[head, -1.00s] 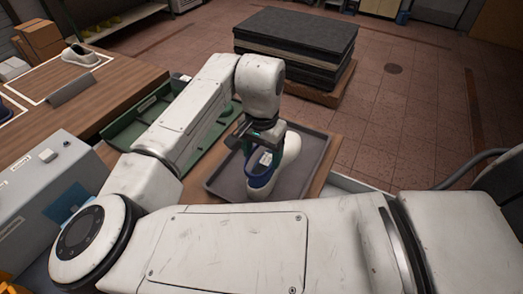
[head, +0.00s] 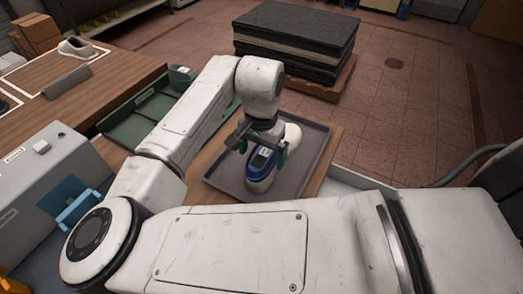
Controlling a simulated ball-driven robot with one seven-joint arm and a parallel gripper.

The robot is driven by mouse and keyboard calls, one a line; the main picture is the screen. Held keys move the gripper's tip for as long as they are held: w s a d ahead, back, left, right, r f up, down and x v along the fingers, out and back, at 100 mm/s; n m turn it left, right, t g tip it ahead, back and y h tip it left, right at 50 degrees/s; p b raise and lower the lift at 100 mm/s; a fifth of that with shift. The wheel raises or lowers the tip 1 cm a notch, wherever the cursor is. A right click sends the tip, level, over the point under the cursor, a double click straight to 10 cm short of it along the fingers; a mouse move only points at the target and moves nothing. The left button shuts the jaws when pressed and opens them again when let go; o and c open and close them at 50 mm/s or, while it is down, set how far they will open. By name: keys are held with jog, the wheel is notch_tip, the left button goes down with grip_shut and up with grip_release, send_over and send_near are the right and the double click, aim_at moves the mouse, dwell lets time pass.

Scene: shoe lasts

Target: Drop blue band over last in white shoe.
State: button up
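A white shoe (head: 292,136) with a last in it stands in the grey tray at the centre of the head view. A blue band (head: 257,179) sits around the near part of the shoe and last; how snugly cannot be told. A dark-framed pale label (head: 263,157) shows within the band. My gripper (head: 262,146) is just above the shoe, its dark green-tipped fingers spread to either side. It looks open and holds nothing visible. Part of the shoe is hidden beneath my gripper.
The grey tray (head: 312,150) lies on a wooden bench. A green tray (head: 130,132) lies to its left. A grey machine (head: 38,178) with a blue part (head: 80,210) stands nearer left. Another white shoe (head: 76,48) is on the table. Stacked dark sheets (head: 295,40) stand behind.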

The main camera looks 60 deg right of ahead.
jog(key=shift+r, duration=0.1)
notch_tip(320, 180, up, 11)
jog(key=shift+f, duration=0.2)
dwell(0.4)
jog(key=shift+r, duration=0.1)
dwell(0.8)
